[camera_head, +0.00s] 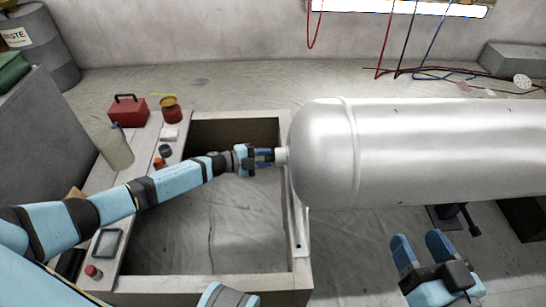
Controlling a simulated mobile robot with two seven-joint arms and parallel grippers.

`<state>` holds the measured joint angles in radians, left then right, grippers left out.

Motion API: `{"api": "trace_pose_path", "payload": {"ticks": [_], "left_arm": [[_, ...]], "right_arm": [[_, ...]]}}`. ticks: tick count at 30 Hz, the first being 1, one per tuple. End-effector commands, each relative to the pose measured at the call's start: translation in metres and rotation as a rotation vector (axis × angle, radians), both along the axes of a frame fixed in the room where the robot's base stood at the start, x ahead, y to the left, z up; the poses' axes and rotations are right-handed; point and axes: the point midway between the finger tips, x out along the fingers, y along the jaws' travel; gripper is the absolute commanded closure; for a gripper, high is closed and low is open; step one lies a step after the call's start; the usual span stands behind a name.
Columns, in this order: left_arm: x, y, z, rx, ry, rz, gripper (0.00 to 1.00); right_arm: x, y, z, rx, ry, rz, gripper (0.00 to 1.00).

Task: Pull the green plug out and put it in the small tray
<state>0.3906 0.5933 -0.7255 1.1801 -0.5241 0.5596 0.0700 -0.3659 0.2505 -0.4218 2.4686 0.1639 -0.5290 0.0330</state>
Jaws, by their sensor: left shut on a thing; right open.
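A large silver tank (420,150) lies on its side, with a short pale neck (281,156) on its left end. My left gripper (265,156) is at that neck, its fingers shut on the green plug (267,154). Only a little green shows between the fingers, and I cannot tell whether the plug is still seated in the neck. The small tray (106,243), square with a dark rim, lies on the left plank of the frame and looks empty. My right gripper (419,243) is open and empty below the tank.
A pale wooden frame (205,283) surrounds an open floor area under my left arm. A waste drum (45,45) stands back left. Wires hang at the back.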

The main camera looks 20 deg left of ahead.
Motion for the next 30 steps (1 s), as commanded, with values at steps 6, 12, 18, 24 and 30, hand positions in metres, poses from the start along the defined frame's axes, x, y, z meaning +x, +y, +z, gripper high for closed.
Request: {"api": "trace_pose_path", "payload": {"ticks": [6, 12, 18, 24, 30], "left_arm": [[-0.003, 0.007, 0.000, 0.001, 0.000, 0.002, 1.00], [-0.006, 0.012, 0.000, 0.000, 0.000, 0.001, 1.00], [-0.009, 0.017, 0.000, 0.001, 0.001, 0.000, 1.00], [-0.011, 0.023, 0.000, 0.000, 0.000, 0.001, 1.00], [-0.013, 0.029, 0.000, 0.001, -0.001, 0.001, 1.00]], "right_arm": [[0.000, 0.000, 0.001, 0.000, 0.000, 0.000, 0.40], [0.000, 0.000, 0.002, 0.000, 0.000, 0.000, 0.40], [0.000, 0.000, 0.003, 0.001, -0.001, 0.000, 0.40], [0.000, 0.000, 0.004, 0.001, -0.001, 0.000, 0.40], [0.000, 0.000, 0.005, 0.001, -0.001, 0.000, 0.40]]}}
